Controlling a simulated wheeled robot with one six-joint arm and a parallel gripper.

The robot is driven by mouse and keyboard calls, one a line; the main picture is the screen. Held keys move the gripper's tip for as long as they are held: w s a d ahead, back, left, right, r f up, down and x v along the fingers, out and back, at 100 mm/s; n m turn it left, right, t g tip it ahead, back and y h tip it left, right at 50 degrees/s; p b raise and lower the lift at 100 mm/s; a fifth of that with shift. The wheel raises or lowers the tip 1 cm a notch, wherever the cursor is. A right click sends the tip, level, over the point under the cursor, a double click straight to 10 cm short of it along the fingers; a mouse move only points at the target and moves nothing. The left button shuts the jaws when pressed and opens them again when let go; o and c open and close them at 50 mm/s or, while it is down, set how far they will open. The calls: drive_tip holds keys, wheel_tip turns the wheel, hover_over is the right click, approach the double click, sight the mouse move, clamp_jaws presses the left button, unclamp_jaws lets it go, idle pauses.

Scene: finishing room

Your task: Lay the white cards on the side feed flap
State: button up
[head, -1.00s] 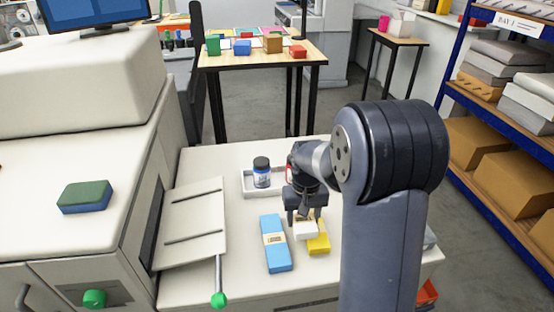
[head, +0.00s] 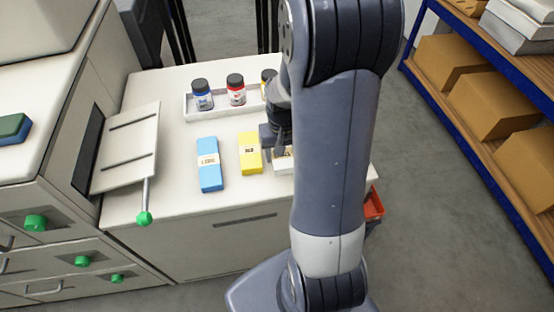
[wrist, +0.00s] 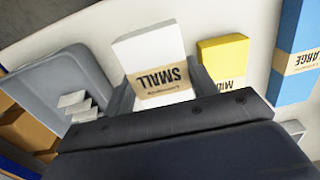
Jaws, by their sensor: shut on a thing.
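The white cards are a banded white pack marked SMALL (wrist: 158,62), held between the two fingers of my gripper (wrist: 160,88). In the head view the pack (head: 284,162) shows partly behind my arm, right of the yellow pack; my gripper (head: 272,138) is mostly hidden there. I cannot tell whether the pack touches the counter. The side feed flap (head: 128,150) is a pale plate with dark strips on the machine's side, at the left, and is empty. A rod with a green knob (head: 144,218) stands at its near edge.
A yellow pack (head: 250,150) and a blue pack marked LARGE (head: 209,170) lie between the flap and my gripper. A tray (head: 193,115) with several ink bottles stands behind them. A grey tray (wrist: 50,85) with pale slips is at the left in the wrist view.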

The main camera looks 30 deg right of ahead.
sight(282, 169)
drive_tip(key=shift+f, duration=2.1)
drive_tip(key=shift+f, duration=0.2)
drive_tip(key=o, duration=1.2)
drive_tip(key=shift+c, duration=0.2)
drive_tip(key=shift+r, duration=0.15)
